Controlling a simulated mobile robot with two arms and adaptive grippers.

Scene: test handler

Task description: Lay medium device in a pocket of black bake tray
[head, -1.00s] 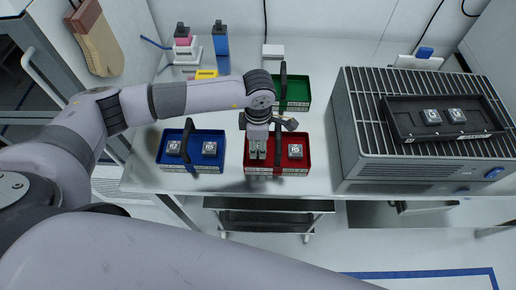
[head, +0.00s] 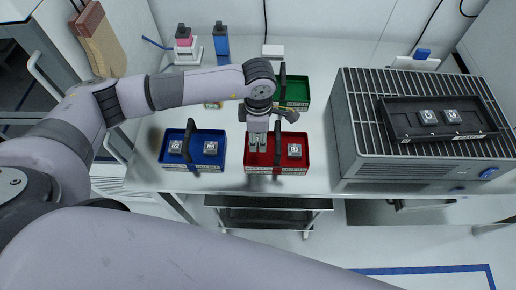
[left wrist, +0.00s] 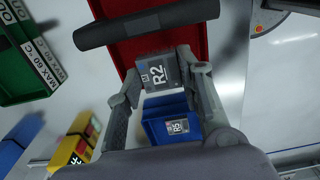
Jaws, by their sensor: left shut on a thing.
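My left gripper (head: 257,146) is above the left part of the red tray (head: 275,171). In the left wrist view its fingers (left wrist: 158,84) are shut on a grey device marked R2 (left wrist: 158,73). The head view barely shows this device. The black bake tray (head: 400,121) lies on the slatted top of the grey bench unit at the right. Two grey devices, left (head: 428,117) and right (head: 452,116), sit side by side near its middle. Its pocket edges are too small to tell. My right gripper is out of view.
Another device (head: 294,151) sits in the red tray's right part. The blue tray (head: 193,167) at left holds two devices. The green tray (head: 296,98) is behind the gripper. Upright black handles rise from the trays. The grey unit (head: 400,165) stands higher than the table.

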